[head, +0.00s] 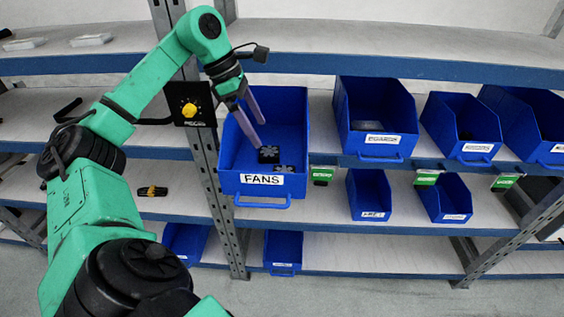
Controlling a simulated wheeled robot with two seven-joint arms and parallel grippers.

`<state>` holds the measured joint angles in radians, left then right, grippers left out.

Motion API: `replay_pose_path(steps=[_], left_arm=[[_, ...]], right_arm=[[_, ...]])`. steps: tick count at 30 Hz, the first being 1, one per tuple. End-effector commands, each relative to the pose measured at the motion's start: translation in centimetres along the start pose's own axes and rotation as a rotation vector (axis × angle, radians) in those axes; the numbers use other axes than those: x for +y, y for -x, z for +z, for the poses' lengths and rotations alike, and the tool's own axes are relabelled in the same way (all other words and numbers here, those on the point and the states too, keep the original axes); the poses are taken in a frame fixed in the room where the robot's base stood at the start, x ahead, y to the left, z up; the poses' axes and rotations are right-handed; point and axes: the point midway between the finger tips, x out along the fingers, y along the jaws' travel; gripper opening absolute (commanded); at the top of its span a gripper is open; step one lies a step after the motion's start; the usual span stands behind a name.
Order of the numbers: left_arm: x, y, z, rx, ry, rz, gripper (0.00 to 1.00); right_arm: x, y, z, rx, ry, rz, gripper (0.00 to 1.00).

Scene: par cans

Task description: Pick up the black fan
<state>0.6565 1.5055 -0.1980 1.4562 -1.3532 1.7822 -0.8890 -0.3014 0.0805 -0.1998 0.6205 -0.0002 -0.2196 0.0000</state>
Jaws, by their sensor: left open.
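A black fan (268,154) lies in the blue bin labelled FANS (264,199), near the bin's front. Another small dark item (285,169) lies beside it, close to the front wall. My left gripper (253,136) reaches down into the bin with its two long purplish fingers apart. The fingertips are just above and to the left of the black fan, and nothing shows between them. Whether a fingertip touches the fan I cannot tell. My right gripper is out of view.
Blue bins (376,148) stand to the right on the same shelf. Smaller bins (369,213) sit on the shelf below. A metal upright (212,165) with a yellow-knobbed black box (189,106) stands close left of the FANS bin. A shelf edge (420,68) runs above.

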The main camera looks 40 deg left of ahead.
Motion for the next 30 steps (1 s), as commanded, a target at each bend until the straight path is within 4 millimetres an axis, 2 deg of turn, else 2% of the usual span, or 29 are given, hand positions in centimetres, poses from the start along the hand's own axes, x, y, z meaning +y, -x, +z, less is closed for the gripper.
replay_pose_path(steps=[2, 7, 10, 17, 21, 24, 29, 30], left_arm=[[-0.1, -1.1, -0.2, 0.006, 0.000, -0.006, 1.00], [-0.2, -5.5, -0.3, 0.006, 0.000, -0.009, 1.00], [-0.2, -7.7, -0.2, 0.005, 0.000, -0.010, 1.00], [-0.2, -10.7, 0.0, 0.003, 0.001, -0.010, 1.00], [-0.2, -13.3, 0.1, -0.001, 0.001, -0.011, 1.00], [-0.2, -14.4, 0.1, -0.001, 0.001, -0.008, 1.00], [-0.1, -14.7, 0.0, 0.000, 0.001, -0.006, 1.00], [-0.1, -14.7, 0.0, 0.000, 0.001, -0.006, 0.96]], right_arm=[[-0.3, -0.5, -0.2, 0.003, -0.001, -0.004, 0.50], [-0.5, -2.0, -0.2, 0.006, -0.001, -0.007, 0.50], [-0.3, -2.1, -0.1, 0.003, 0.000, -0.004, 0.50], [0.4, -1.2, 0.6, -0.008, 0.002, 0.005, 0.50], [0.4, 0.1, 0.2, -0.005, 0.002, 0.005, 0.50], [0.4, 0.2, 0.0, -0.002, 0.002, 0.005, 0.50], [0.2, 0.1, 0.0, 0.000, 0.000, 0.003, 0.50], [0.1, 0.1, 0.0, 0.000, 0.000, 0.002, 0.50]])
